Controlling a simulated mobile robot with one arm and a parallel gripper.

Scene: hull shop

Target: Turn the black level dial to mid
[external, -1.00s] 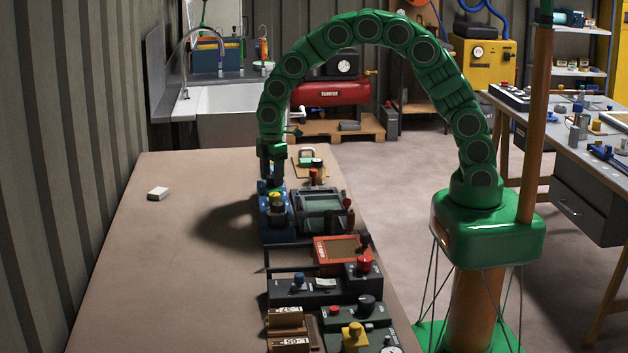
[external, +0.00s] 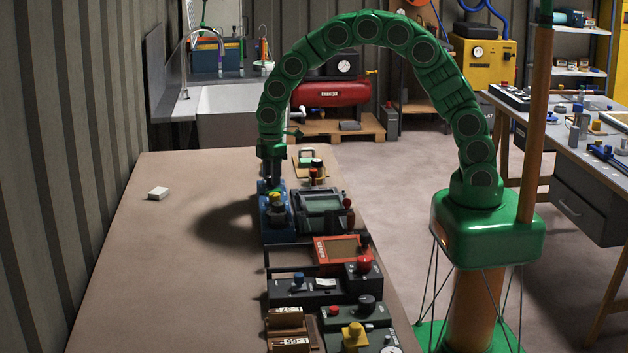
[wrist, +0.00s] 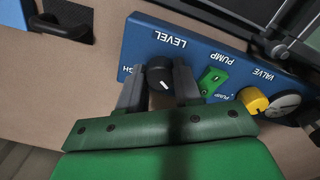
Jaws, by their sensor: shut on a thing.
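The black level dial (wrist: 160,74) sits on a blue panel (wrist: 140,42) under the printed word LEVEL in the wrist view. A white pointer line on its face slants toward the lower right of the picture. My gripper (wrist: 159,85) has one grey finger on each side of the dial and is shut on it. Part of a scale word ending in "GH" shows left of the dial; the left finger covers nearby markings. In the external view my gripper (external: 272,184) reaches down to the blue panel (external: 276,229), and the dial is too small to make out there.
On the same panel, right of the dial, are a green switch (wrist: 212,79) and a yellow valve knob (wrist: 254,100). A dark framed box (external: 323,222) stands close beside the panel. Several other control boxes line the bench; its left side is clear except for a white block (external: 158,193).

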